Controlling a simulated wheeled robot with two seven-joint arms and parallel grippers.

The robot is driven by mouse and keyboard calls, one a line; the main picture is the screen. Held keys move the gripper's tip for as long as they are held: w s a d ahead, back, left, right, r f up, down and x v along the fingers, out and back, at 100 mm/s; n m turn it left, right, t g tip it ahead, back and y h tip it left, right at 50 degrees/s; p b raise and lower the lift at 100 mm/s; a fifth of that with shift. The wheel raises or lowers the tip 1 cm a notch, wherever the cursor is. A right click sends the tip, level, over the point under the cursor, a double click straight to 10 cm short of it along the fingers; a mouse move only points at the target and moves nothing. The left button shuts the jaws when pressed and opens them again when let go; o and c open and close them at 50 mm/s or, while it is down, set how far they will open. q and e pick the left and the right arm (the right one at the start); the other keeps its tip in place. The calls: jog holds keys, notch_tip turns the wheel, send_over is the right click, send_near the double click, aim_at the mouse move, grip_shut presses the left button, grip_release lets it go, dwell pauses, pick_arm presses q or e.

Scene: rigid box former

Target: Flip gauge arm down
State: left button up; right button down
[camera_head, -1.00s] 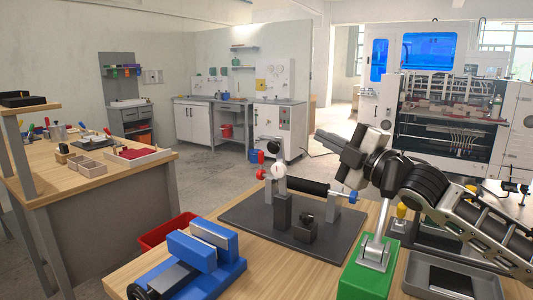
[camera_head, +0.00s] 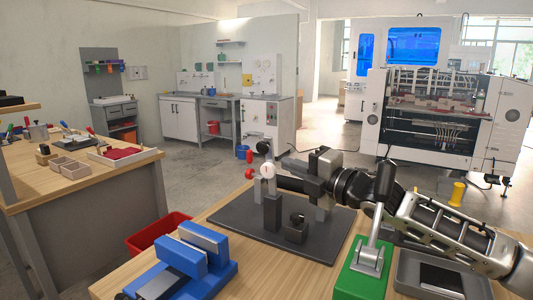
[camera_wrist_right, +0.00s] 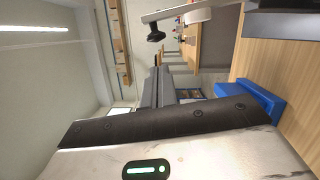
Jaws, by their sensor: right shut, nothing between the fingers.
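The gauge fixture stands on a dark grey plate (camera_head: 232,222) on the near wooden bench. Its gauge (camera_head: 268,171) has a small white round face on a grey post, with a black knob above and red parts at its left. A black roller (camera_head: 290,184) runs right from the gauge, its right end hidden by my gripper. My right gripper (camera_head: 309,186) is shut and empty, its fingers pointing left at the roller; I cannot tell if they touch. Its closed fingers show in the wrist view (camera_wrist_right: 165,85). Which part is the gauge arm is unclear. My left gripper is out of view.
A blue vise (camera_head: 190,260) stands front left of the plate, with a red bin (camera_head: 160,234) beyond the bench edge. A green toggle-clamp block (camera_head: 362,280) and a grey tray (camera_head: 405,270) lie right, under my right arm.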

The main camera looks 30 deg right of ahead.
aim_at(268, 170)
pick_arm(q)
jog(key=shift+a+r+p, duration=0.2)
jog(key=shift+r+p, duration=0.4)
jog(key=shift+p, duration=0.6)
pick_arm(e)
jog(key=x, duration=0.7)
jog(key=shift+w, duration=0.35)
jog(key=shift+r, duration=0.1)
